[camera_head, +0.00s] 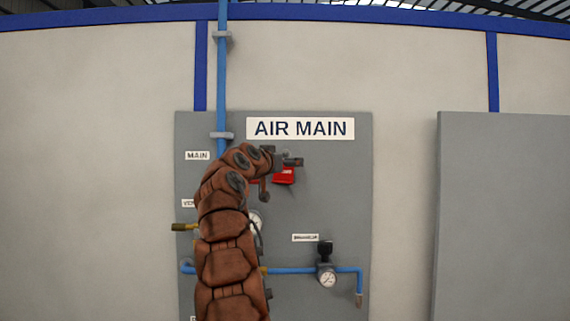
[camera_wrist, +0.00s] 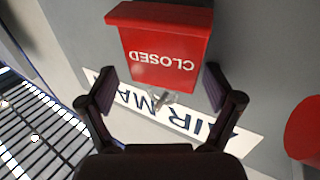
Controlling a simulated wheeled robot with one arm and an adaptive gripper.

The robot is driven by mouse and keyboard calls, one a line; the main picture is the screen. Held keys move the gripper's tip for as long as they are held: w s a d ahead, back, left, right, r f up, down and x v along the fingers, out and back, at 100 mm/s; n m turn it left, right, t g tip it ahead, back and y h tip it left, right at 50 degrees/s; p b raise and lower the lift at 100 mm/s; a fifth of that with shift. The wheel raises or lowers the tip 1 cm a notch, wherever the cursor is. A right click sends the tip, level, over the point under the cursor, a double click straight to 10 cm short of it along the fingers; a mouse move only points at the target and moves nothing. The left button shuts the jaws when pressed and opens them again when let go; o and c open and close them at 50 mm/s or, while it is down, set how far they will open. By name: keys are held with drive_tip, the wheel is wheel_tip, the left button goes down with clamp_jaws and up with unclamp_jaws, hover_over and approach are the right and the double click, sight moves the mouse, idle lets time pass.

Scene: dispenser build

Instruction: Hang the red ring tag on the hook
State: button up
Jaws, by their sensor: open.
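A red tag (camera_wrist: 165,55) with the word CLOSED, upside down in the wrist view, hangs in front of the grey panel. It also shows in the head view (camera_head: 285,176), just under my gripper. A small pale ring-like piece (camera_wrist: 160,97) is at the tag's lettered end, beside a small grey stub that may be the hook; I cannot tell whether the ring is around it. My gripper (camera_wrist: 160,88) is open, with one finger on each side of the tag's ring end and visible gaps to both. In the head view my gripper (camera_head: 281,157) hides the hook.
The AIR MAIN sign (camera_head: 300,128) is just above my gripper on the grey panel (camera_head: 345,210). A blue pipe (camera_head: 222,75) runs down at left. A gauge (camera_head: 327,278) sits lower right. Another red part (camera_wrist: 305,132) is at the wrist view's right edge.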

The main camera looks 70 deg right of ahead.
drive_tip(key=shift+a+r, duration=0.1)
drive_tip(key=shift+a, duration=0.95)
drive_tip(key=w+a, duration=0.1)
drive_tip(key=a, duration=0.8)
drive_tip(key=shift+a, duration=0.35)
drive_tip(key=shift+w, duration=0.1)
